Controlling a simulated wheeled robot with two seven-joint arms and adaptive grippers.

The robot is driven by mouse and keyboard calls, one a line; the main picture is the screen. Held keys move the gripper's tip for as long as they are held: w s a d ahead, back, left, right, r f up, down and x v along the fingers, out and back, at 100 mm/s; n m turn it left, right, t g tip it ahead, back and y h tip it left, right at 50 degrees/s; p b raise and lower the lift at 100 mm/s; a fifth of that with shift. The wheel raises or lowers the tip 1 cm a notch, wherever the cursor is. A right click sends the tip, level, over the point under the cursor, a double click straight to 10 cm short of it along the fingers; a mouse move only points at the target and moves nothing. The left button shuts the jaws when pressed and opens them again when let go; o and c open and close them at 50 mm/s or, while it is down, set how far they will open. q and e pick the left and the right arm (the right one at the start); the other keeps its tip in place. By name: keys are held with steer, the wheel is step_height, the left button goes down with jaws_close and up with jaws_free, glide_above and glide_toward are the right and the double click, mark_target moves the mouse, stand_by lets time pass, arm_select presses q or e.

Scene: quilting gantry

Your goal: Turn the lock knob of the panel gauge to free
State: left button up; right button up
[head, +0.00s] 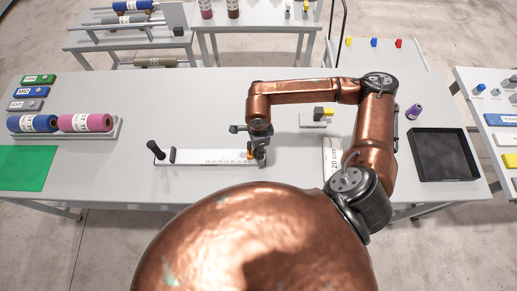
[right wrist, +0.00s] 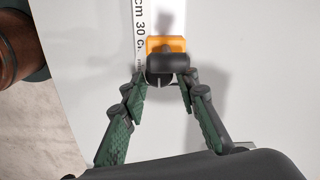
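The panel gauge (head: 205,158) is a long white ruled bar lying on the table, with a dark upright handle near its left end. Its orange slider (head: 251,155) is at the right end and partly hidden by my right gripper (head: 258,148). In the right wrist view, the orange slider (right wrist: 166,43) carries a dark lock knob (right wrist: 166,63). My right gripper (right wrist: 164,80) is open, with one green-padded finger on each side of the knob's near part. Whether the fingertips touch it, I cannot tell. My left gripper is not in view.
A black tray (head: 447,155) and a purple spool (head: 414,111) are on the right. A small block with a yellow top (head: 322,112) stands behind the gauge. Blue and pink rolls (head: 85,122) and a green mat (head: 25,168) lie on the left.

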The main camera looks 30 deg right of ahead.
jaws_close()
steer(key=m+b, duration=0.2)
steer(key=m, duration=0.1)
steer(key=shift+f+m, duration=0.1)
steer(key=shift+m, duration=0.3)
steer(key=shift+s+a+m+b, duration=0.15)
steer(key=shift+m+b, duration=0.95)
steer(key=shift+m, duration=1.4)
steer(key=shift+o, duration=2.3)
jaws_free()
